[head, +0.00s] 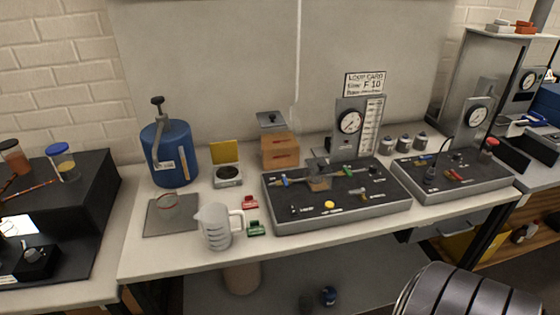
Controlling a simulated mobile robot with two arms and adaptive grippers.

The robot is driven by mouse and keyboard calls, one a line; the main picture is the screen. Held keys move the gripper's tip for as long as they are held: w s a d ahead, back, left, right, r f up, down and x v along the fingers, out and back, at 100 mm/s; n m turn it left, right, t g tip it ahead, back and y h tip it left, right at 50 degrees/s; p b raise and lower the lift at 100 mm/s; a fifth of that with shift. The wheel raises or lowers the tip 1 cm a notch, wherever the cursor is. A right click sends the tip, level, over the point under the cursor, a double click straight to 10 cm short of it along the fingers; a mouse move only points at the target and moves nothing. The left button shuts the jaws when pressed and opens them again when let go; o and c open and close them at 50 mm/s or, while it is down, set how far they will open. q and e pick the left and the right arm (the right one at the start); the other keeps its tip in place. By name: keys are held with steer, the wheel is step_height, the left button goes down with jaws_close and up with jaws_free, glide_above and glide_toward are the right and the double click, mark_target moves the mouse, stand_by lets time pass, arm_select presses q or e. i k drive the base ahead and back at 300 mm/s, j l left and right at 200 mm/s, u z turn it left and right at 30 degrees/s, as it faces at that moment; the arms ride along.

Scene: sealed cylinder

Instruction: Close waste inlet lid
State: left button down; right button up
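A small pale box with a round dark inlet (228,176) stands on the white bench, right of the blue canister. A yellow lid (225,152) stands upright at its back edge, so the box is open on top. It looks like the waste inlet, but I cannot read any label on it. A blue canister (170,153) with a black knob, a grey lever and a small white label stands beside it. Neither of my grippers is in view.
A clear measuring jug (216,228), a grey mat (172,214), a red clip (250,202) and a green clip (256,228) lie in front. A brown box (281,151) and a black gauge panel (335,200) stand to the right. Bare bench shows around the jug.

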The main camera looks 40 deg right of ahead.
mark_target(223, 152)
steer(key=z, duration=1)
steer(key=i+l+z, duration=0.1)
steer(key=i+z, duration=0.3)
steer(key=i, duration=0.35)
